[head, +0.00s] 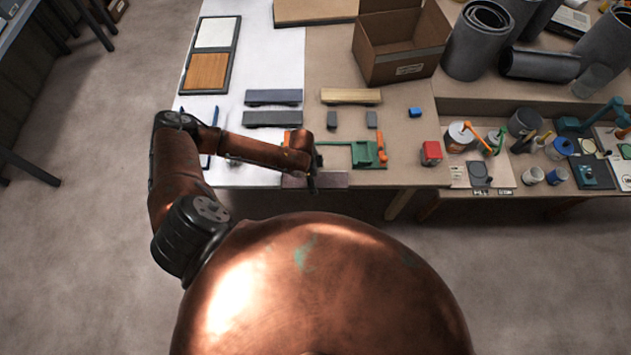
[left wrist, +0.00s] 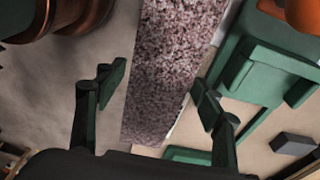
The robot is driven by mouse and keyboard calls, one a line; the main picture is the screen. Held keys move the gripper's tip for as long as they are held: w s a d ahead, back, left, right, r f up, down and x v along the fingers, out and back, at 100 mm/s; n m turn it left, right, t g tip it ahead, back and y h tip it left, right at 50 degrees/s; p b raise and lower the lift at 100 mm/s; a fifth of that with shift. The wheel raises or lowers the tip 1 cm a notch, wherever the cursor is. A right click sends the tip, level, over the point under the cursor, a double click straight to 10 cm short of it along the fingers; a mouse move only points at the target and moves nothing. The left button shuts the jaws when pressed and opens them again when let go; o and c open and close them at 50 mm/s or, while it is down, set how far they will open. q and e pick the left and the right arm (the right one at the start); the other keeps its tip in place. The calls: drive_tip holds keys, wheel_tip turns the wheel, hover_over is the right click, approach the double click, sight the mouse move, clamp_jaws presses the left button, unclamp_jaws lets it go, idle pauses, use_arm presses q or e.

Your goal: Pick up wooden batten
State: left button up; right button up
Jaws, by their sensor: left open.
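A pale yellow wooden batten (head: 351,96) lies flat on the brown bench top, toward the back, left of a small blue block. My left gripper (head: 312,184) is at the bench's front edge, well in front of the wooden batten and apart from it. It is over a speckled mauve bar (head: 332,180), which also shows in the left wrist view (left wrist: 168,70). There the left gripper (left wrist: 160,92) is open, its two fingers on either side of the bar with gaps. The wooden batten is not visible in the left wrist view. My right gripper is not in view.
A green tool with an orange handle (head: 363,153) lies right of my left gripper. Two grey bars (head: 273,97) lie left of the batten. An open cardboard box (head: 402,64) stands behind, and a red container (head: 431,153) to the right.

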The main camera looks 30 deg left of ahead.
use_arm(q)
drive_tip(key=shift+c, duration=0.6)
drive_tip(key=c, duration=1.3)
